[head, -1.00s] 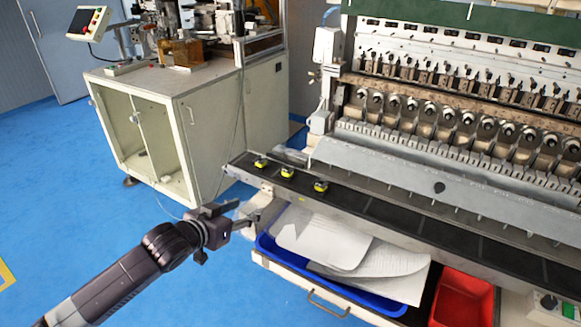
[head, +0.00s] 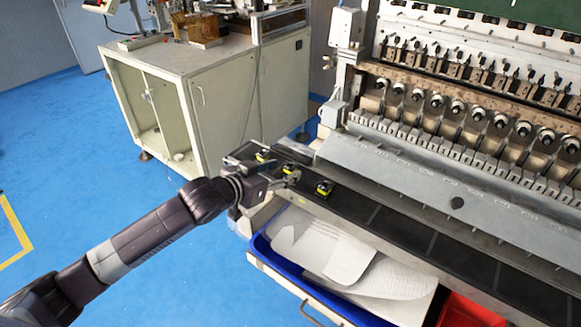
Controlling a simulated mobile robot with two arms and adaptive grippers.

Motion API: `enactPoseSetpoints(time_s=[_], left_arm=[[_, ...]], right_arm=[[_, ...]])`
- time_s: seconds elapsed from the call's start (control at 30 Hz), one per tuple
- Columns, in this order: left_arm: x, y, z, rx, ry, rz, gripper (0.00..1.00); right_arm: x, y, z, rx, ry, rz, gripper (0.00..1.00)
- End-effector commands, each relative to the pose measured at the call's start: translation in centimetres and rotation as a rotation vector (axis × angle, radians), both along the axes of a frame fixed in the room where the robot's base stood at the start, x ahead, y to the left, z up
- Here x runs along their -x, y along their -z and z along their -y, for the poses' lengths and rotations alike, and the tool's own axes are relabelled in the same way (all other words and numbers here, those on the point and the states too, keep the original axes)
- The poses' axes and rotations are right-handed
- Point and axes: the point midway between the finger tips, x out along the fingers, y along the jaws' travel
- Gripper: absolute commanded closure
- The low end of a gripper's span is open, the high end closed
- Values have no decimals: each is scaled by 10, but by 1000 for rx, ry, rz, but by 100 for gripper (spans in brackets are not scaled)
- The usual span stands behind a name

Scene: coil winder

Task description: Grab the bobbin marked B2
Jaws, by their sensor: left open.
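Three small yellow-and-black bobbins lie in a row at the left end of the black conveyor belt (head: 405,225): a left one (head: 262,155), a middle one (head: 289,168) and a right one (head: 325,188). Their markings are too small to read, so I cannot tell which is B2. My left gripper (head: 281,169) is open at the belt's left end, with its fingers around or just above the middle bobbin. I cannot tell if it touches it. The left bobbin is close beside the upper finger. My right gripper is not in view.
The coil winder (head: 440,110) stands behind the belt. Below the belt, an open drawer holds a blue tray (head: 262,248) with paper sheets (head: 350,258) and a red bin (head: 468,312). A pale cabinet (head: 215,100) stands at the back left. Blue floor is clear at left.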

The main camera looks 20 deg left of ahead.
Motion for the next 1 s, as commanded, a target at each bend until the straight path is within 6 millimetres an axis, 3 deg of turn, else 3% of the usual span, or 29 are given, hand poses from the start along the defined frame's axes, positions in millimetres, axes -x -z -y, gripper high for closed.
enactPoseSetpoints(time_s=[0.3,0.67,1.0], left_arm=[[-34,17,6,1,0,0,52],[-40,21,8,-1,0,0,52],[-40,21,8,-1,0,0,90]], right_arm=[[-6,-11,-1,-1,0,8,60],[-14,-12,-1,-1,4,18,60],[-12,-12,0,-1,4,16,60]])
